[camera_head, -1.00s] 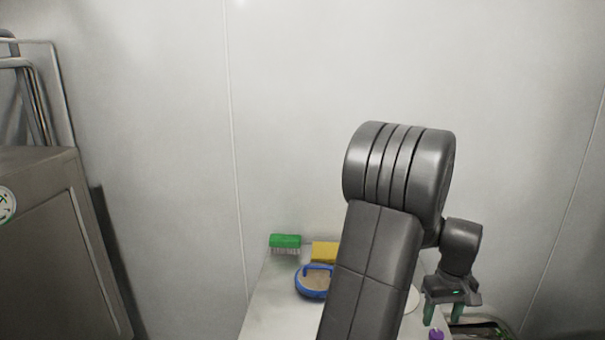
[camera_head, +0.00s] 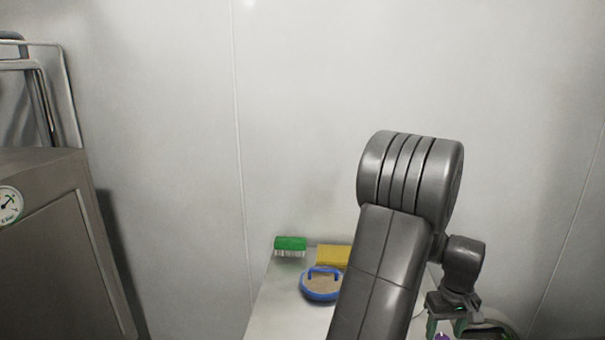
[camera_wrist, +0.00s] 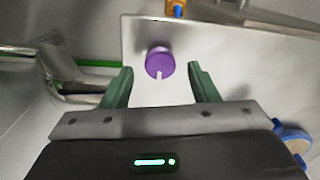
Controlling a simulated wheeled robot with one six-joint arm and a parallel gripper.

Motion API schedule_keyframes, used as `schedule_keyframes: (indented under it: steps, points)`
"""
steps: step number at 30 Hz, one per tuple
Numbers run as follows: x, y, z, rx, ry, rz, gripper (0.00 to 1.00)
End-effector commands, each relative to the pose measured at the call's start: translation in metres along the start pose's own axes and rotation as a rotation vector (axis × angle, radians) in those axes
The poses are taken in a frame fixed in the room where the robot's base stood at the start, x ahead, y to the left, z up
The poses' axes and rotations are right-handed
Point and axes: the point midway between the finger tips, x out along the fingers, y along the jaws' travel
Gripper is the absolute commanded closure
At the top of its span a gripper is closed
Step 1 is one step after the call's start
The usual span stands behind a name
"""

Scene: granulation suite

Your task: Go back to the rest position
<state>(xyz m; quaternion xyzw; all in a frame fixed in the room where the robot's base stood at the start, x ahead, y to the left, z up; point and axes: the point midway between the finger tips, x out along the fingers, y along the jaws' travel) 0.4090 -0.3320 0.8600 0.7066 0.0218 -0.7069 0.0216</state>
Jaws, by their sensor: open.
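My gripper (camera_head: 451,325) is at the lower right in the head view, with its fingertips near the bottom edge of the picture. In the wrist view its two green fingers (camera_wrist: 160,80) are spread apart with nothing held between them. A round purple object (camera_wrist: 159,62) with a pale mark lies on the light table beyond the fingertips. My arm covers part of the table in the head view.
The table (camera_head: 283,310) holds a green brush (camera_head: 290,244), a yellow block (camera_head: 332,255) and a blue-rimmed round item with a handle (camera_head: 321,286). A metal cabinet (camera_head: 60,250) with a gauge stands at left. A pale wall is behind. Metal pipes (camera_wrist: 60,70) show in the wrist view.

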Motion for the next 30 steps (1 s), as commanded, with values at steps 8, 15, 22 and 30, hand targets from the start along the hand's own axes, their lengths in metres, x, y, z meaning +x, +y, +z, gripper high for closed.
schedule_keyframes:
  steps: [8,15,22,30]
  points:
    - [-0.056,0.001,-0.001,0.0,0.005,0.004,0.46]
    - [-0.104,0.001,-0.001,-0.001,0.005,0.004,0.46]
    - [-0.097,-0.001,0.001,0.0,-0.003,-0.003,0.46]
    - [-0.043,0.0,0.0,0.0,-0.003,-0.002,0.46]
